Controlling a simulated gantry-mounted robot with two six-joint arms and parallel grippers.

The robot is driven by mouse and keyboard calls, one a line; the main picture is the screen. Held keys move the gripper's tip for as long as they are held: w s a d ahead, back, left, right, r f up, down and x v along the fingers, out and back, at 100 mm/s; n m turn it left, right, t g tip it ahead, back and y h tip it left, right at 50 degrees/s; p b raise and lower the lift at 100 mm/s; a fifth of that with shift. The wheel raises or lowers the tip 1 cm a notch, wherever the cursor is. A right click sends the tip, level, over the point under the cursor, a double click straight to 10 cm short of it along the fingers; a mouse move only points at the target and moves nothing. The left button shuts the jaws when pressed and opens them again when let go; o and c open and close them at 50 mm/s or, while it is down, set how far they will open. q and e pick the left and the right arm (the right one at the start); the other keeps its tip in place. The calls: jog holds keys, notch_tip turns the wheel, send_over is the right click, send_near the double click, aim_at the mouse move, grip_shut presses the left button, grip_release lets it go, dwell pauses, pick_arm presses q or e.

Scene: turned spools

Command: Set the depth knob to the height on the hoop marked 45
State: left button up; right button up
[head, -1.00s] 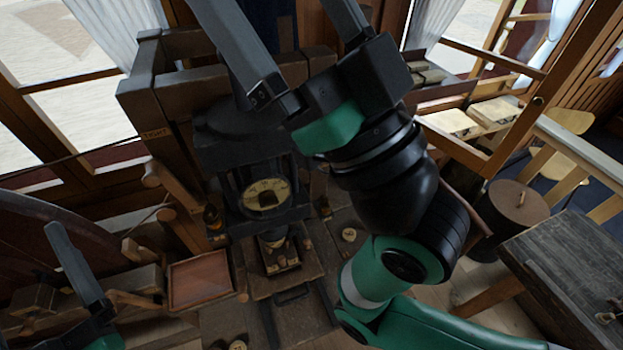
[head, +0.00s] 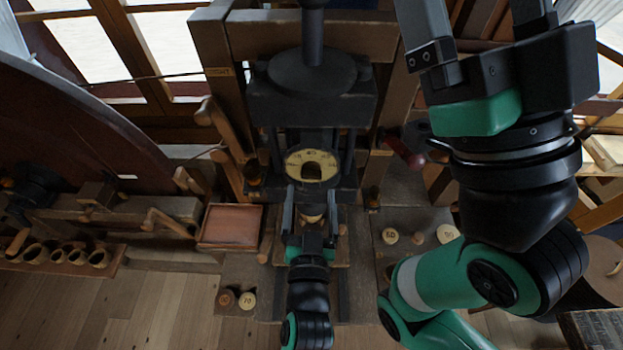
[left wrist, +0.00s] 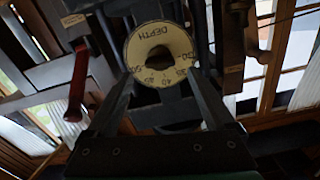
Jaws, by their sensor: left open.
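A cream dial marked DEPTH, with a dark knob at its centre, sits low on the black press in the head view; the knob (head: 312,172) also shows in the left wrist view (left wrist: 160,58). There the dial is upside down, with numbers round its edge too small to read surely. My left gripper (head: 311,192) is open, its fingers pointing at the dial, one on either side below the knob. It also shows in the left wrist view (left wrist: 160,76). My right gripper (head: 480,25) is raised at upper right, fingers apart, tips cut off. I cannot make out a hoop marked 45.
Pale round pieces with numbers lie right of the press (head: 390,236) and at lower left (head: 247,300). A reddish tray (head: 231,226) is left of the press. A red handle (head: 403,153) juts out at right. A rack of cups (head: 75,256) is far left.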

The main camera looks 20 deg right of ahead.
aim_at(311, 178)
pick_arm(q)
jog(key=x, duration=0.4)
jog(key=shift+w+d, duration=0.15)
jog(key=shift+w, duration=0.1)
jog(key=c, duration=1.4)
